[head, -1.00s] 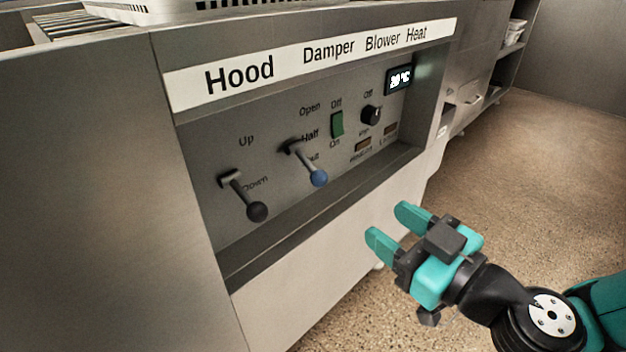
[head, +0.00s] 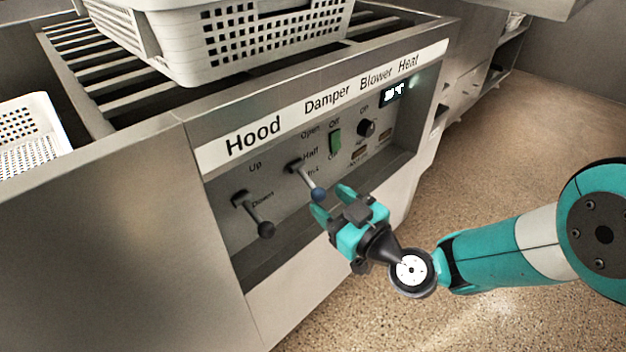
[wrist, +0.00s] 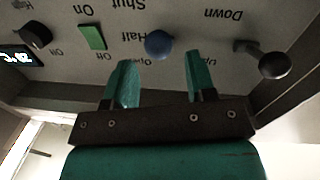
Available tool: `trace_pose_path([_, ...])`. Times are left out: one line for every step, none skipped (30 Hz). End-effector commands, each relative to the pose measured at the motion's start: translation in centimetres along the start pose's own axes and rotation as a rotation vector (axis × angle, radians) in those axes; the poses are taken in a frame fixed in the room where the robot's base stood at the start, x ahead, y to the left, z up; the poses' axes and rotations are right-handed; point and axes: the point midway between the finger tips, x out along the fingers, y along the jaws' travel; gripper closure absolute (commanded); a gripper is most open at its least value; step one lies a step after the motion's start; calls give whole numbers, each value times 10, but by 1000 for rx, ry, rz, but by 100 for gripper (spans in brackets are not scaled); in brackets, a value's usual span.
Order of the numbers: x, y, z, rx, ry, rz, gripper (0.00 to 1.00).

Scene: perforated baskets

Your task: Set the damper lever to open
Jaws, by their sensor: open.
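The damper lever (head: 306,180) has a blue ball knob and sticks out of the recessed panel under the "Damper" label, beside the "Half" mark. Its blue knob (wrist: 158,44) also shows in the wrist view, just beyond the fingertips and roughly between them. My gripper (head: 331,202) is open and empty, its teal fingers just in front of and below the knob. In the wrist view my gripper (wrist: 159,72) has one finger on each side of the knob's line. I cannot tell whether a finger touches it.
The hood lever (head: 254,214) with a black knob is left of the damper lever. A green blower switch (head: 335,141) and a black heat knob (head: 366,128) are to the right. A white perforated basket (head: 262,45) stands on the rails above. Open floor lies to the right.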

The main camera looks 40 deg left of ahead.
Motion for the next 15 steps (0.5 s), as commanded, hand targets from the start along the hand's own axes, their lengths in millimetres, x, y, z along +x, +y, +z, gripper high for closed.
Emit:
trace_pose_path([11,-2,0,-5,3,-4,49])
trace_pose_path([17,-2,0,-4,3,-4,49])
trace_pose_path([24,-1,0,-5,3,-3,49])
trace_pose_path([28,-1,-1,-4,3,-1,49])
trace_pose_path([33,-1,0,-3,3,-2,49])
trace_pose_path([38,-1,0,-3,3,-3,49])
trace_pose_path([42,-1,1,-3,1,-4,49])
trace_pose_path([45,-1,0,-3,2,-3,49])
trace_pose_path([48,-1,0,-1,1,-3,49])
trace_pose_path([51,0,0,-2,1,-2,49])
trace_pose_path([52,0,0,-1,1,-1,49])
trace_pose_path([54,0,0,0,1,-1,49])
trace_pose_path([55,0,0,0,0,0,49])
trace_pose_path([56,0,0,0,0,0,49])
trace_pose_path([56,0,0,1,-1,0,49])
